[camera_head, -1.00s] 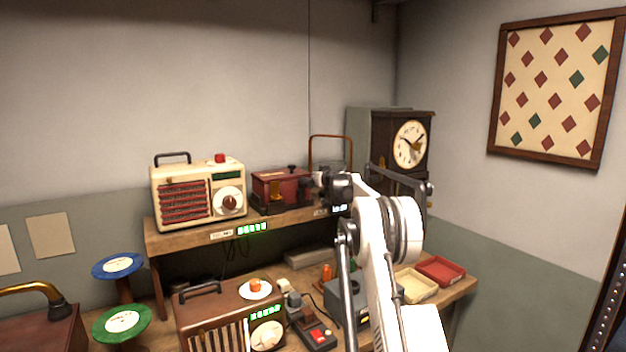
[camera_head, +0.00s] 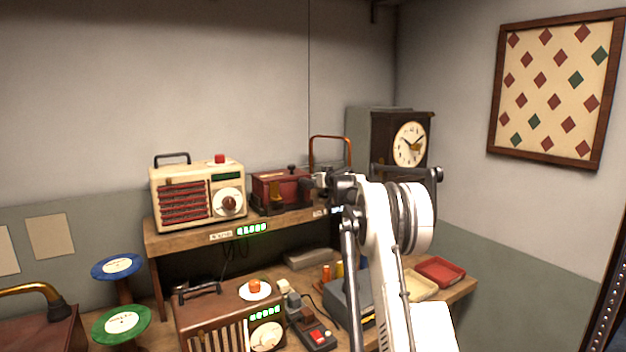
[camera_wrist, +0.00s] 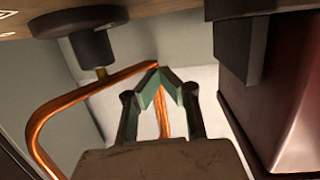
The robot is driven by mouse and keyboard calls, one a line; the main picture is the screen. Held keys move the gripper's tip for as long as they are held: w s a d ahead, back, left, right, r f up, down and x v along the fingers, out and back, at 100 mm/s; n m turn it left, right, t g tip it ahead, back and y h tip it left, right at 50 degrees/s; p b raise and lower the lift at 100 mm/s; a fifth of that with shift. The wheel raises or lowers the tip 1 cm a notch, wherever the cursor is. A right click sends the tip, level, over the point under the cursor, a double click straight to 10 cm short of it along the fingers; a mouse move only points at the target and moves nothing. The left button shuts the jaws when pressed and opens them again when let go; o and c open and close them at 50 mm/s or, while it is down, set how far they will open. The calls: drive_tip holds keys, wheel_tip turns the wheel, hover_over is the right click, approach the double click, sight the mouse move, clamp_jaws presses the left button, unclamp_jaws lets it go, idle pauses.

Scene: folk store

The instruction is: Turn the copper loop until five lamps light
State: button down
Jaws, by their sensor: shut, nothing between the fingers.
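The copper loop (camera_head: 330,138) stands up at the right end of the upper shelf, between the dark red box and the clock. In the wrist view the copper loop (camera_wrist: 40,120) bends around at the left. It runs past a dark knob, behind my fingertips, and down between my fingers. My gripper (camera_wrist: 156,70) is shut and empty, its green tips together. They overlap the loop in the picture; I cannot tell if they touch it. In the head view my gripper (camera_head: 322,180) is small and dark beside the loop's base. Lamps by the loop (camera_head: 337,210) are mostly hidden by my arm.
A cream radio (camera_head: 178,199) and a dark red box (camera_head: 281,188) stand left of the loop. A clock (camera_head: 409,144) is at right. Green lamps (camera_head: 252,229) glow on the shelf edge. A brown radio (camera_head: 222,319) and trays (camera_head: 441,270) are below.

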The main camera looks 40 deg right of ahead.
drive_tip(key=v, duration=0.9)
drive_tip(key=shift+s, duration=0.1)
idle(0.4)
